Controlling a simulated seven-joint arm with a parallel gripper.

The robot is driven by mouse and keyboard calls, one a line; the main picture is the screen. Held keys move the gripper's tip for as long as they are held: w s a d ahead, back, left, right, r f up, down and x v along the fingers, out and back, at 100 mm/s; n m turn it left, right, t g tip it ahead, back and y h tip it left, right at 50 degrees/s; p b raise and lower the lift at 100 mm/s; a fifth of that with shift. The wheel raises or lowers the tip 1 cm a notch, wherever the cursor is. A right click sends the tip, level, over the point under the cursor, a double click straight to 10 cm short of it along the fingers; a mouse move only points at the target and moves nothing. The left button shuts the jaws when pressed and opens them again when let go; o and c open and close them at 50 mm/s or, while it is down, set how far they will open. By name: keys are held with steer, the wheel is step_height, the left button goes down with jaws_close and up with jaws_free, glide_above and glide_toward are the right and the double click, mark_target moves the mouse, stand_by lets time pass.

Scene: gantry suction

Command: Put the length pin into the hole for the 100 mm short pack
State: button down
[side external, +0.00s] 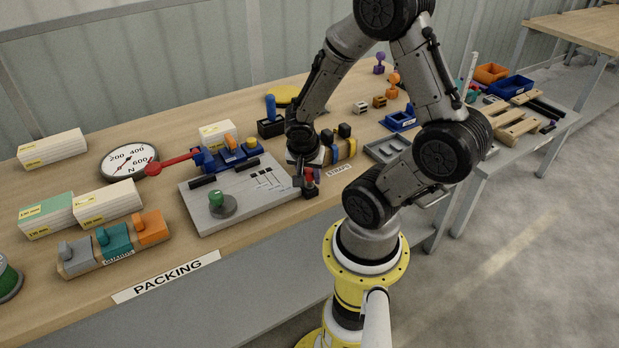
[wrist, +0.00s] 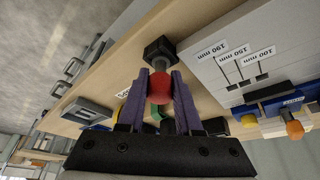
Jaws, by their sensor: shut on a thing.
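The length pin has a red ball knob (side external: 309,175) and a grey shaft. My gripper (wrist: 160,88) is shut on the red knob, which shows between its two purple fingers in the wrist view. The shaft points at a black block (wrist: 158,48) by the table's front edge; whether its tip sits in the block or just over it, I cannot tell. The grey plate (side external: 240,206) lies beside the block, to its left in the side view. Its labels read 190 mm, 150 mm and 100 mm (wrist: 258,56), with a small dark hole (wrist: 262,76) at the 100 mm label.
A row of strap blocks (side external: 345,150) stands close behind my gripper. A grey tray (side external: 386,148) is to the right.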

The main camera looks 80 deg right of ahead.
mark_target(310, 170)
steer(key=shift+r, duration=0.15)
steer(key=shift+r, duration=0.5)
step_height(310, 170, up, 2)
steer(key=shift+r, duration=0.2)
steer(key=s+a+r, duration=0.9)
steer(key=a, duration=0.1)
steer(key=w+r+n, duration=0.2)
steer(key=w+r, duration=0.2)
steer(key=w, duration=0.6)
steer(key=w+d, duration=0.2)
steer(key=w, duration=0.7)
steer(key=w+d+f+m, duration=0.2)
steer(key=w+d+f, duration=0.3)
steer(key=d+f, duration=0.2)
steer(key=shift+w+d+f, duration=0.35)
steer(key=shift+d, duration=0.85)
